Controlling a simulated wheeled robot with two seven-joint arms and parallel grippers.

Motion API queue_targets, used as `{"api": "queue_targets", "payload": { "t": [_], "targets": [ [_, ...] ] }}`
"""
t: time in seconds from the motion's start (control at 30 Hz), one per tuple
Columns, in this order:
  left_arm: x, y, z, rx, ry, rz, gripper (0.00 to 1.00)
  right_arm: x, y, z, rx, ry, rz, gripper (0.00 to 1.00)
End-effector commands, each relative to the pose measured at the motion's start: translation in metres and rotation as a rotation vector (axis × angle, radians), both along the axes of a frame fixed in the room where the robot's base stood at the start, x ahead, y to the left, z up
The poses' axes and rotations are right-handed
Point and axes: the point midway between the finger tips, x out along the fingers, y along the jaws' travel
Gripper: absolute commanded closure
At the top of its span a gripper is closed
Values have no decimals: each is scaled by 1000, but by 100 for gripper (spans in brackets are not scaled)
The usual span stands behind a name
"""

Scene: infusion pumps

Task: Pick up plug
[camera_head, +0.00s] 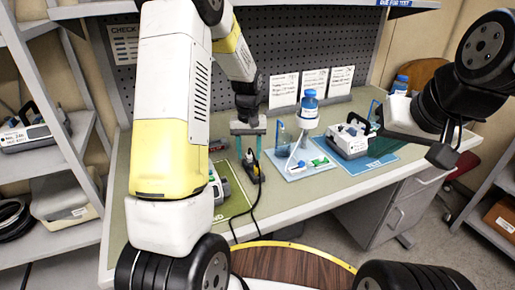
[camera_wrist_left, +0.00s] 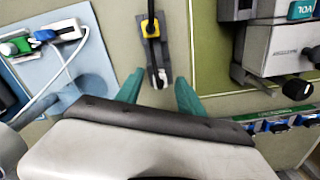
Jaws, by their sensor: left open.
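My left gripper (camera_head: 248,137) points down just above and behind the plug. Its teal fingers (camera_wrist_left: 160,92) are apart, with nothing between them; the strip's end lies just beyond the gap. My right gripper (camera_head: 441,156) is off the bench at the right; its jaws are unclear.
A grey pump (camera_head: 219,185) stands left of the plug, partly behind my left arm. A blue tray (camera_head: 322,171) with a stand and blue-capped bottle (camera_head: 309,105) is to the right, then a white pump (camera_head: 350,139) on a blue mat. Shelves flank the bench.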

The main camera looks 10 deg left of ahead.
Motion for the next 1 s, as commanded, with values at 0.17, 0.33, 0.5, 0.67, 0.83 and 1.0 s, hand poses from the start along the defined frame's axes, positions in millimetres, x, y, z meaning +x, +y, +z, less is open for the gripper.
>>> {"api": "queue_targets", "payload": {
  "t": [0.17,0.33,0.5,0.67,0.83,1.0],
  "targets": [
    [0,0,0,0,-1,0,67,0,0,0,0,0,0,100],
    [0,0,1,0,-1,0,100,0,0,0,0,0,0,100],
    [0,0,1,0,-1,0,100,0,0,0,0,0,0,100],
    [0,0,1,-1,-1,0,100,0,0,0,0,0,0,100],
    [0,0,3,-1,-2,0,100,0,0,0,0,0,0,100],
    [1,0,16,0,-4,0,100,0,0,0,0,0,0,100]
  ]
}}
